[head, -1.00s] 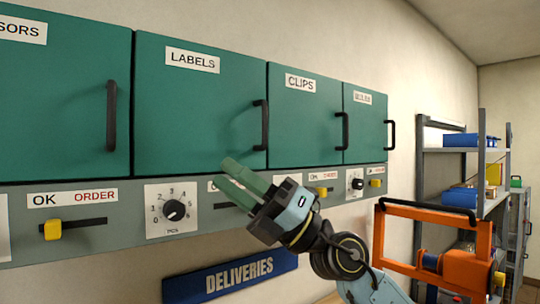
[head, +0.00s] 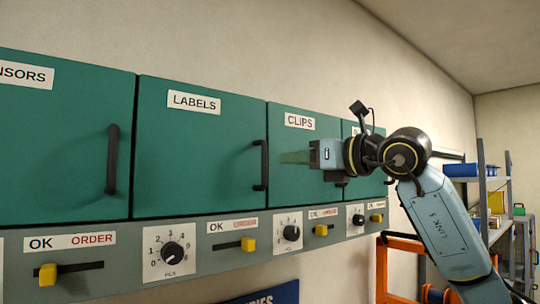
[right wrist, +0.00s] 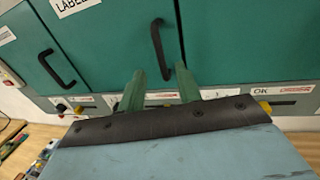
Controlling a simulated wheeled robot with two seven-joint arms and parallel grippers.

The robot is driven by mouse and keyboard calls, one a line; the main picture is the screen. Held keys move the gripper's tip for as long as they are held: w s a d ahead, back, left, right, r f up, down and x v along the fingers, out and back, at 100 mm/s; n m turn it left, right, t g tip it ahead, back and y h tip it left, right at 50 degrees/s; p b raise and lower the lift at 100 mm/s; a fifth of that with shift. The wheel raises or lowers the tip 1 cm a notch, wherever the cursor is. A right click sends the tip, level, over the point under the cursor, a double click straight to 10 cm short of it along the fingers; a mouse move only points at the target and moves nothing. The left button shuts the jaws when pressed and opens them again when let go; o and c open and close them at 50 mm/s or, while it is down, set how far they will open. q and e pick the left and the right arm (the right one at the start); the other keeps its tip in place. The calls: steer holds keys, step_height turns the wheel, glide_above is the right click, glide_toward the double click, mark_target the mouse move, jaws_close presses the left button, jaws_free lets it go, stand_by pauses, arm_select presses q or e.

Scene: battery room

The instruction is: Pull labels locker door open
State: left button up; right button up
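The labels locker door (head: 200,150) is a green panel marked LABELS, and it is closed. Its black vertical bar handle (head: 261,165) is at its right edge; the handle also shows in the right wrist view (right wrist: 158,48). My right gripper (head: 284,157) is in front of the clips door, its green fingers pointing left toward the handle, apart from it in the head view. In the right wrist view the two fingers (right wrist: 160,88) are spread, with nothing held, and the handle appears in line with the gap between them. My left gripper is not in view.
The sensors door (head: 60,140) is to the left and the clips door (head: 300,180) to the right, both closed. A grey panel (head: 210,265) with dials and yellow sliders runs below. An orange frame (head: 383,268) and a shelf (head: 468,177) are at the right.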

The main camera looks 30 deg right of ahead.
steer(key=p+x, duration=0.2)
steer(key=x, duration=0.5)
steer(key=shift+w+a, duration=0.15)
steer(key=shift+w, duration=0.2)
steer(key=shift+c, duration=0.4)
jaws_close()
